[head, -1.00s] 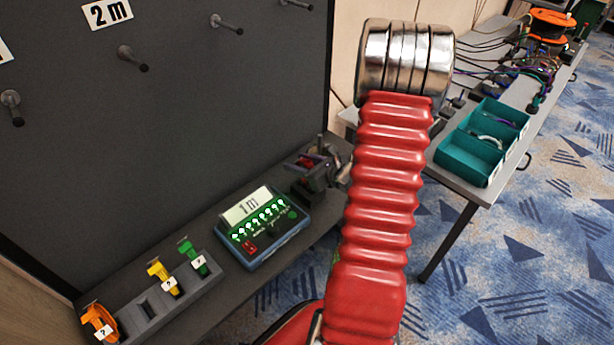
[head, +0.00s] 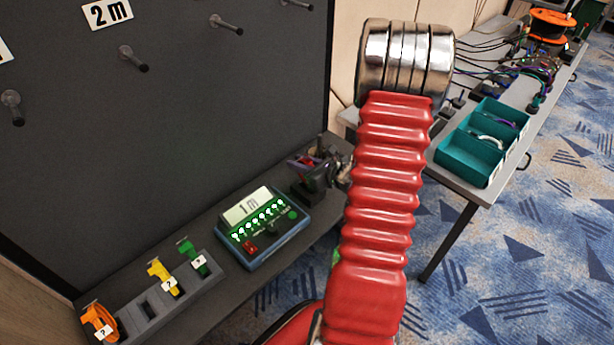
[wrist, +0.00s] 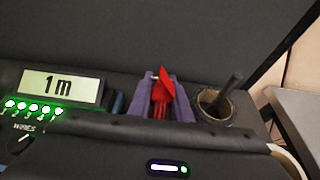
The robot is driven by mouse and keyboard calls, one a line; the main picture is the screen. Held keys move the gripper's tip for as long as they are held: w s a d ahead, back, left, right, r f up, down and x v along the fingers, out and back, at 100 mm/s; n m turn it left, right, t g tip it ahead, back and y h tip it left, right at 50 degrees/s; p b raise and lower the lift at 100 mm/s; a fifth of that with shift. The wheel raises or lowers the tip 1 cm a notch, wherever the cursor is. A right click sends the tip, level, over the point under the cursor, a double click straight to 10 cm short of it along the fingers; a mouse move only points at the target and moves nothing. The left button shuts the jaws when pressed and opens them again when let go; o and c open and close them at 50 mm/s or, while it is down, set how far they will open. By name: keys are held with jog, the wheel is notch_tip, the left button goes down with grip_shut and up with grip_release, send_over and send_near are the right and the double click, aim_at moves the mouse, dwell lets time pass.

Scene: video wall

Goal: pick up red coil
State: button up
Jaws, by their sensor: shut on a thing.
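My gripper (head: 308,164) is at the right end of the shelf, just right of the tester box, and partly hidden by my red ribbed arm. It is shut on a small red thing (wrist: 162,93), which I take to be the red coil. In the wrist view the coil sits between two purple finger pads, with a pointed red part sticking up. In the head view the red coil (head: 304,161) shows only as a small patch, and its lower part is unclear.
The tester box (head: 262,228) reads "1 m" with green lights lit. A grey rack (head: 150,310) holds orange, yellow and green coils, with an empty slot between orange and yellow. Pegs (head: 133,58) stick out of the dark wall. Teal bins (head: 470,155) stand on the right table.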

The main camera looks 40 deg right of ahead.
grip_shut()
jog(key=shift+r, duration=0.1)
jog(key=shift+r, duration=4.95)
